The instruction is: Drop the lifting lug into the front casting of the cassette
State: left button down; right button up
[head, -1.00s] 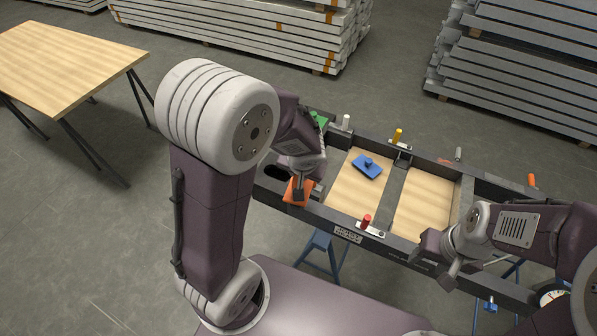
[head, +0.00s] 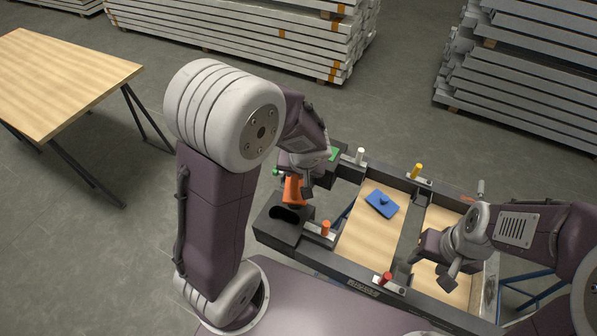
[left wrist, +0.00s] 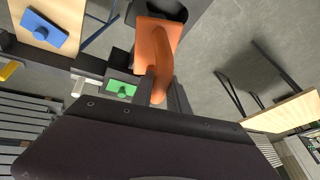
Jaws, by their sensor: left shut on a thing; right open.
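The orange lifting lug (head: 293,190) is held in my left gripper (head: 299,180), just above and beyond the cassette's front casting (head: 277,233). The casting is a dark block with a black oblong opening, and the opening is uncovered in the head view. The lug also shows in the left wrist view (left wrist: 157,42), as a flat orange plate with a rounded part between the fingers (left wrist: 163,88). I cannot tell its exact height over the casting. My right gripper (head: 436,268) is open and empty over the right part of the cassette frame.
A blue lug (head: 382,203) lies on the wooden panel (head: 368,235). A green piece (head: 334,154) sits at the far corner. A wooden table (head: 60,80) stands left.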

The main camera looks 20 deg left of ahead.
pick_arm(q)
jog(key=shift+w+a+r+n+g+y, duration=0.1)
jog(key=shift+a+n+g+y, duration=0.2)
jog(key=shift+n, duration=0.4)
jog(key=n, duration=0.2)
jog(key=s+n+g+p, duration=0.1)
jog(key=shift+a+r+y, duration=0.25)
jog(key=shift+r+y, duration=0.1)
jog(key=shift+y, duration=0.05)
jog(key=shift+s+a+r+n+g+p, duration=0.1)
jog(key=shift+n+g+p, duration=0.1)
jog(key=shift+n, duration=0.3)
jog(key=shift+s+a+n+g+p, duration=0.1)
jog(key=shift+n+g, duration=0.1)
jog(key=shift+n, duration=0.3)
jog(key=n+g+p, duration=0.1)
jog(key=n, duration=0.1)
jog(key=s+n+g+p, duration=0.1)
jog(key=n+p, duration=0.1)
jog(key=s+a+f+n+g+p, duration=0.1)
jog(key=n+p, duration=0.1)
jog(key=n, duration=0.1)
notch_tip(320, 180, down, 7)
jog(key=b, duration=0.4)
jog(key=shift+s+f, duration=0.2)
jog(key=shift+s, duration=0.1)
jog(key=shift+b, duration=0.3)
